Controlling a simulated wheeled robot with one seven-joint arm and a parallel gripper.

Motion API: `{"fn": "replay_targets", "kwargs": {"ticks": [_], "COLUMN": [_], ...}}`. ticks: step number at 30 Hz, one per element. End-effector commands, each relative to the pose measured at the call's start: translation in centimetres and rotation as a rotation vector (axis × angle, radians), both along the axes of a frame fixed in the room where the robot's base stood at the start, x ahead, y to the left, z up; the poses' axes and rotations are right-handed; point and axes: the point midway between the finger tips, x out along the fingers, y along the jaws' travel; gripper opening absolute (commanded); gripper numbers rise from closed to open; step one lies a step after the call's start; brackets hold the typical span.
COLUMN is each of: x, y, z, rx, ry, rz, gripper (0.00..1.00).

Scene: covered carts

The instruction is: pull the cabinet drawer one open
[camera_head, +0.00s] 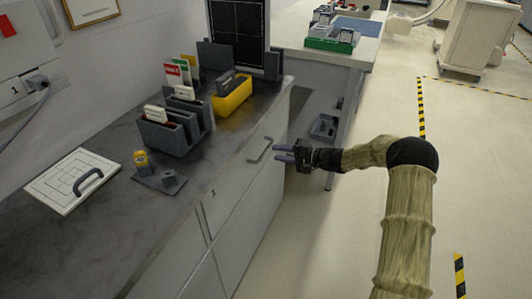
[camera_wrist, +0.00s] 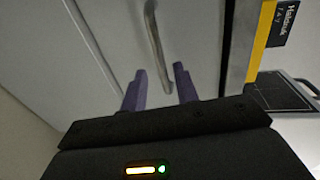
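The cabinet's grey drawer front (camera_head: 240,182) appears flush with the cabinet below the dark worktop. Its metal bar handle (camera_head: 261,150) shows near the upper edge, and also in the wrist view (camera_wrist: 155,45). My gripper (camera_head: 281,153) is just right of the handle, fingers pointing at it. In the wrist view my two purple fingers (camera_wrist: 160,84) are apart, with the handle's lower end in line with the gap between them. I see no grip on the handle; whether a finger touches it I cannot tell.
The worktop (camera_head: 100,232) holds a white panel with a handle (camera_head: 73,181), dark file holders (camera_head: 176,128) and a yellow bin (camera_head: 231,96). A second table (camera_head: 330,57) stands behind. The floor (camera_head: 480,180) right of my arm is open.

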Motion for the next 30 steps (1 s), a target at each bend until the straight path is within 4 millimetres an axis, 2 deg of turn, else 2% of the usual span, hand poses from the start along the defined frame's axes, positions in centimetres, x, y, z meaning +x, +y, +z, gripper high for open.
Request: {"fn": "replay_targets", "kwargs": {"ticks": [3,9,13,21,26,30], "x": [0.7,1.7,1.9,2.0,2.0,2.0], "y": [2.1,4.7,5.4,5.5,5.5,5.5], "z": [-0.6,-1.1,-1.2,-1.2,-1.2,-1.2], "rx": [0.0,-0.001,-0.001,0.0,0.0,0.0], "ry": [0.001,-0.001,0.001,0.001,0.001,0.001], "rz": [0.003,0.0,0.0,0.0,0.0,0.0], "gripper": [0.3,0.3,0.3,0.3,0.0,0.0]}}
